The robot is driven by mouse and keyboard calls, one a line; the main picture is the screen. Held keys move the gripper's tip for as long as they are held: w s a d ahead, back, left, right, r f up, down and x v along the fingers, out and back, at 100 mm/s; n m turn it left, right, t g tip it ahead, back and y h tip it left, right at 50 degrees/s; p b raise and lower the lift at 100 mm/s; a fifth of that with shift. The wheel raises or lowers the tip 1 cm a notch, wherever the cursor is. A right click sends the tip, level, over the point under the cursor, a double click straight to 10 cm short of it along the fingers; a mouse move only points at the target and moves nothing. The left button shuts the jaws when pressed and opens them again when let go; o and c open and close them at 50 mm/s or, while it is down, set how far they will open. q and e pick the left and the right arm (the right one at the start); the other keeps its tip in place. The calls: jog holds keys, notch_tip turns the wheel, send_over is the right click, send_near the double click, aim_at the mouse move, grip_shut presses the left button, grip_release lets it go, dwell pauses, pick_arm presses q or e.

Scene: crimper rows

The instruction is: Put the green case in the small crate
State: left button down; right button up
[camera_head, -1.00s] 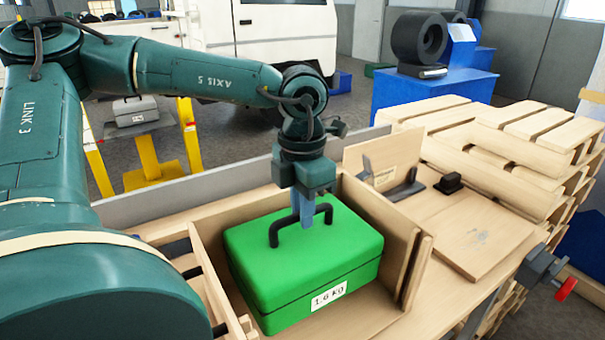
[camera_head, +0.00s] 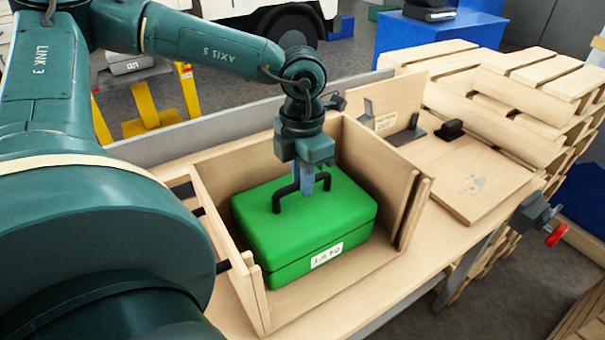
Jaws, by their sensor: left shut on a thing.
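The green case (camera_head: 285,233) has a black handle on its lid and a white label on its front. It sits level inside the small wooden crate (camera_head: 233,178), within its walls. My left gripper (camera_head: 308,188) comes down from above and is shut on the case's black handle. I cannot tell whether the case's underside touches the crate floor, as it is hidden. The crate's front side looks open or low, and bare floor shows in front of the case. My right gripper is not in view.
The crate stands on a wooden bench (camera_head: 440,240). A wooden board (camera_head: 470,186) and a small black object (camera_head: 449,129) lie to its right. Stacked pallets (camera_head: 530,85) stand behind. A vise with a red handle (camera_head: 555,234) is at the bench's right edge.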

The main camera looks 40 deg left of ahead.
pick_arm(q)
jog(key=c, duration=1.9)
grip_release()
jog(key=shift+f, duration=0.15)
jog(key=o, duration=0.5)
notch_tip(320, 180, up, 12)
jog(key=shift+r, duration=0.25)
